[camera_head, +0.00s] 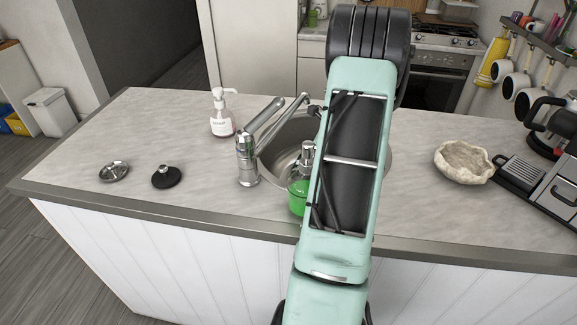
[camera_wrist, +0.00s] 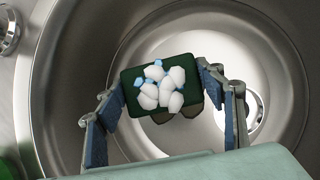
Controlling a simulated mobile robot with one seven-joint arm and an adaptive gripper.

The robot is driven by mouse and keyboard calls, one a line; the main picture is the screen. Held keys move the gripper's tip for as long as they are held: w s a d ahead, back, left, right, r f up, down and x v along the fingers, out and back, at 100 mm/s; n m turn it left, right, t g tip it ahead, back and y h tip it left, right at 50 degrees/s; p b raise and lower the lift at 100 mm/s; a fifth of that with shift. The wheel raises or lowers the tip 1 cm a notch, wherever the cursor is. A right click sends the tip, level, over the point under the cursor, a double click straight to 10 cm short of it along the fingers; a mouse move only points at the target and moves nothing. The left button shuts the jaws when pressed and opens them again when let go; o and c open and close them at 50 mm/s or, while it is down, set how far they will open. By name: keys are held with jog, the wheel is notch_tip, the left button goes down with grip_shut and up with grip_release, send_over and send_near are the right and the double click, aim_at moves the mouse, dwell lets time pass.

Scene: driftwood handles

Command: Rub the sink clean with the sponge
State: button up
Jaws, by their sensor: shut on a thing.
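The round metal sink (camera_head: 281,158) is set in the counter, partly hidden behind my arm in the head view. In the wrist view the sink (camera_wrist: 75,62) fills most of the picture, with its drain (camera_wrist: 254,112) at the right. My gripper (camera_wrist: 166,112) is over the basin and shut on the sponge (camera_wrist: 188,66). The sponge is dark green, with several white and pale blue lumps of foam on its upper face. Its underside is hidden, so I cannot tell whether it touches the sink. My gripper is hidden in the head view.
A chrome faucet (camera_head: 247,160) stands at the sink's left edge. A green soap bottle (camera_head: 298,195) is close in front of the sink, and a white pump bottle (camera_head: 221,115) is behind left. A stone bowl (camera_head: 464,161) sits at the right. The counter's left part is mostly clear.

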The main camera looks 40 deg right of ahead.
jog(key=shift+w+a+f, duration=0.5)
jog(key=shift+w+a, duration=0.05)
jog(key=shift+w, duration=0.05)
jog(key=shift+f+b, duration=2.4)
jog(key=shift+f, duration=0.4)
jog(key=shift+f+b, duration=0.6)
jog(key=shift+f, duration=0.4)
jog(key=shift+s+d, duration=1.25)
jog(key=shift+s, duration=0.25)
jog(key=shift+w+a, duration=0.1)
jog(key=shift+w, duration=0.05)
